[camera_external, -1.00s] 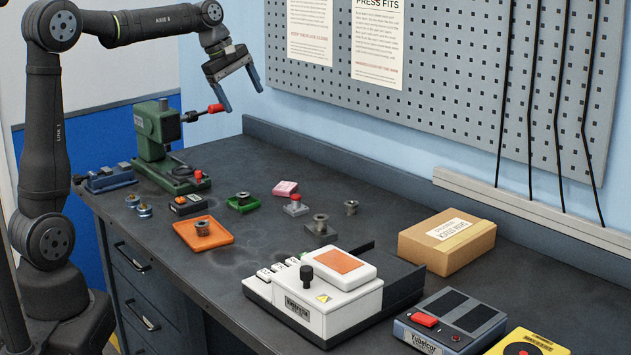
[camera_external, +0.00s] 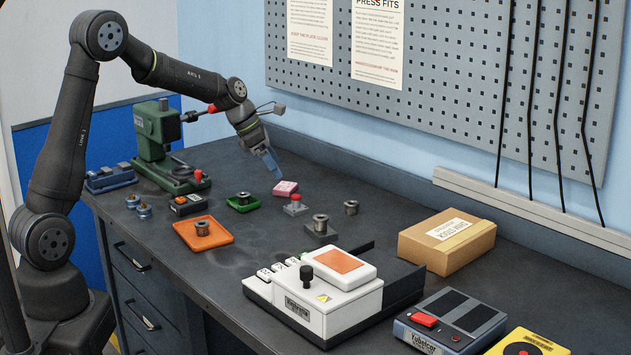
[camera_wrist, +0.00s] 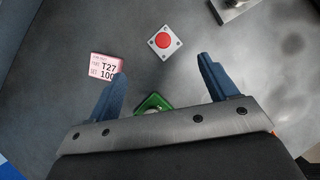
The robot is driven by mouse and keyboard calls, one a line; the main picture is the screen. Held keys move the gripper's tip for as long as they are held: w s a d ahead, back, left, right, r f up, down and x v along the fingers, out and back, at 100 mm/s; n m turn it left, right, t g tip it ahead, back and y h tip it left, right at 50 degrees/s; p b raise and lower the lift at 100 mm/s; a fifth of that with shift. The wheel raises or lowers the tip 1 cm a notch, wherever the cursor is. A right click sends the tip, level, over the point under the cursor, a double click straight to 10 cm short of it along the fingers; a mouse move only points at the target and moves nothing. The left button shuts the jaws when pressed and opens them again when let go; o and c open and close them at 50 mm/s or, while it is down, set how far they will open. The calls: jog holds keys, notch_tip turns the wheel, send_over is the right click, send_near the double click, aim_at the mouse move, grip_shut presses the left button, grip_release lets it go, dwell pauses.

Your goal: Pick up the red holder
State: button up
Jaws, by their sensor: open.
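A small grey square base with a round red top (camera_external: 295,204) stands on the bench, the piece closest to a red holder. In the wrist view, this red-topped piece (camera_wrist: 163,41) lies beyond the fingertips, roughly centred between them. My gripper (camera_external: 273,167) is tilted downward above the bench, behind the pink block (camera_external: 285,188). In the wrist view, my gripper (camera_wrist: 160,74) has its two blue fingers wide apart with nothing held. A green holder (camera_wrist: 152,103) shows partly between the fingers, cut off by the gripper body.
The green holder (camera_external: 243,207) and an orange plate (camera_external: 217,240) with a metal fitting are nearby left. A grey block (camera_external: 320,237) with a fitting and a loose metal fitting (camera_external: 351,208) are to the right. A green press (camera_external: 160,150) stands behind left.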

aim_at(296, 199)
jog(key=x, duration=1.2)
jog(key=shift+s+f, duration=0.1)
jog(key=shift+s, duration=0.05)
jog(key=shift+c, duration=0.5)
jog(key=c, duration=1.3)
